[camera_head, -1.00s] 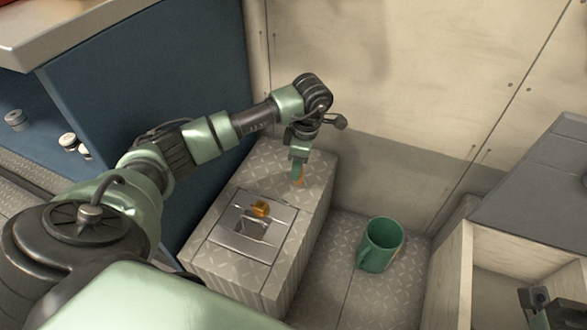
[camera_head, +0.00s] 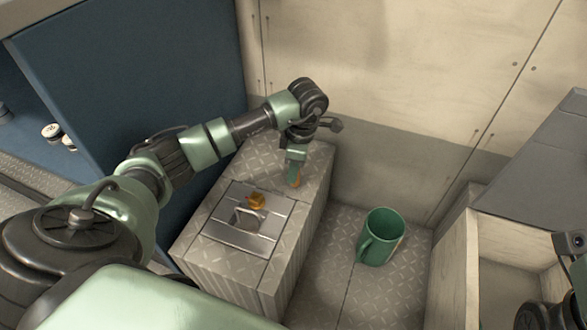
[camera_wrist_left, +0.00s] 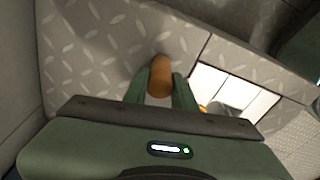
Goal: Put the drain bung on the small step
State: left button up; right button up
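The drain bung looks like a short orange-brown cylinder (camera_wrist_left: 160,76). In the left wrist view it sits between the two green fingers of my left gripper (camera_wrist_left: 161,90), which are closed against its sides. In the head view my left gripper (camera_head: 296,172) points down over the far part of the small step (camera_head: 228,166), a grey diamond-plate box. The bung's orange tip (camera_head: 295,182) shows just below the fingers. I cannot tell whether it touches the step's top. No fingers of my right gripper show.
A metal panel with a square handle (camera_head: 243,232) is on the step's top, with a small amber-gold object (camera_head: 256,200) beside the handle. A green mug (camera_head: 380,238) stands on the floor to the right. A pale open box (camera_head: 455,265) is at the right.

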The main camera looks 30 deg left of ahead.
pick_arm(q)
jog(key=o, duration=0.4)
jog(key=shift+r, duration=0.1)
